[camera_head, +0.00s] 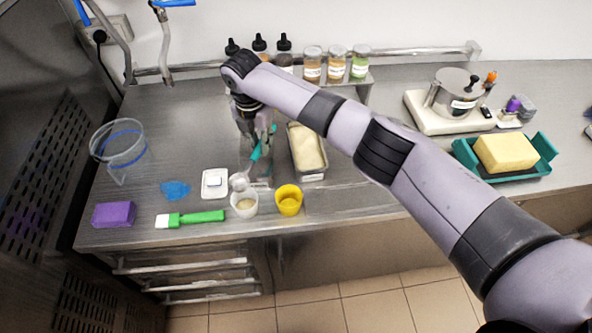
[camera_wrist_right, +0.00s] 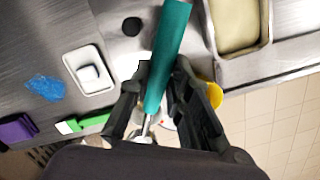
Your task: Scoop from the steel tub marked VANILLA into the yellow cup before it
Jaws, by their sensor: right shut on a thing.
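My right gripper (camera_head: 257,140) is shut on the teal handle of a scoop (camera_head: 262,147), left of a steel tub. The handle also shows between the fingers in the wrist view (camera_wrist_right: 168,50). The scoop's metal head (camera_head: 239,182) hangs just above or at the rim of a white cup (camera_head: 244,211); I cannot tell if they touch. The steel tub (camera_head: 313,177) holds pale cream ice cream; its front label is too small to read. The yellow cup (camera_head: 289,205) stands upright before the tub, right of the white cup. My left gripper is out of view.
A white scale-like plate (camera_head: 215,191), a blue crumpled cloth (camera_head: 175,190), a green-and-white brush (camera_head: 190,219) and a purple sponge (camera_head: 114,214) lie at left. Bottles and jars (camera_head: 313,64) line the back. A teal tray (camera_head: 541,149) with a yellow block (camera_head: 505,152) is right.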

